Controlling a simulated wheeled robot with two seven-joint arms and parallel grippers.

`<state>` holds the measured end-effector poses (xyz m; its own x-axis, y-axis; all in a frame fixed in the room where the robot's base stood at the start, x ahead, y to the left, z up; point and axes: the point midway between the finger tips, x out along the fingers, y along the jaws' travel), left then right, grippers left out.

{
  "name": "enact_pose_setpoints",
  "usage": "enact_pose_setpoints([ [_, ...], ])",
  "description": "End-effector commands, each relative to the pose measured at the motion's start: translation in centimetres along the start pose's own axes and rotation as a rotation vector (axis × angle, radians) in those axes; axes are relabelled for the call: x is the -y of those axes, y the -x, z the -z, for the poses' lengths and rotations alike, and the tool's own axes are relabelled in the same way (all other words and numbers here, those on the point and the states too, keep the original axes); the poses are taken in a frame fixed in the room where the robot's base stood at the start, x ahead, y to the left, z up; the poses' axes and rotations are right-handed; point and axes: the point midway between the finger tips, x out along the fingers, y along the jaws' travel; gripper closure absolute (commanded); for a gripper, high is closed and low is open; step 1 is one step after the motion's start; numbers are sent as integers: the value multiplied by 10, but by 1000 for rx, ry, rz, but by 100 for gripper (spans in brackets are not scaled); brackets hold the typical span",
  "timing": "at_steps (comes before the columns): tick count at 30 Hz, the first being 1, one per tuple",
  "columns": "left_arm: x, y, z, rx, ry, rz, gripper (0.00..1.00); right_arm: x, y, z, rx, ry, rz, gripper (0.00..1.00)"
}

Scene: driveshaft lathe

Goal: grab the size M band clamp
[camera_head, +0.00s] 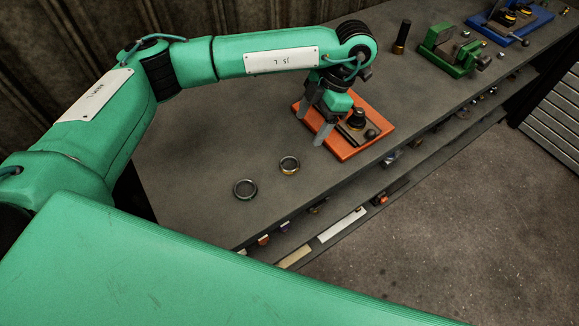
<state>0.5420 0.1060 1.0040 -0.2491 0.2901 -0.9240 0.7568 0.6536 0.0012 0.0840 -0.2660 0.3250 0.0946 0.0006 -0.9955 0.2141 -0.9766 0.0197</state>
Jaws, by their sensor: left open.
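Two ring-shaped parts that look like band clamps lie flat on the dark bench top. One is a dark grey ring (245,189). The other is a slightly smaller ring with a brass-coloured side (289,165), to its right and a bit farther back. I cannot read a size on either, so I cannot tell which is size M. My left gripper (313,121) points down with its fingers apart and nothing visible between them. It is over the left edge of an orange plate, beyond and to the right of both rings. My right gripper is out of view.
The orange plate (373,143) carries a dark fixture. Farther right along the bench (200,165) stand a dark cylinder (401,38), a green vise (450,50) and a blue fixture (520,22). A lower shelf holds small parts. Bench around the rings is clear.

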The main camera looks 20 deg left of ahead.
Motion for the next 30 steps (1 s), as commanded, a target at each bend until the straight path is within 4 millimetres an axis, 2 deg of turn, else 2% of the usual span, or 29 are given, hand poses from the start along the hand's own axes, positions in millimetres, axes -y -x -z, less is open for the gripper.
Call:
enact_pose_setpoints([
  [12, 1, -62, 1, -3, 0, 4, 30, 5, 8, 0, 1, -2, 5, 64],
  [23, 0, -84, 1, -3, 1, 3, 30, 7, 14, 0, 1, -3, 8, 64],
  [30, 0, -117, 0, -3, 1, 3, 30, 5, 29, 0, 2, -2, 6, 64],
])
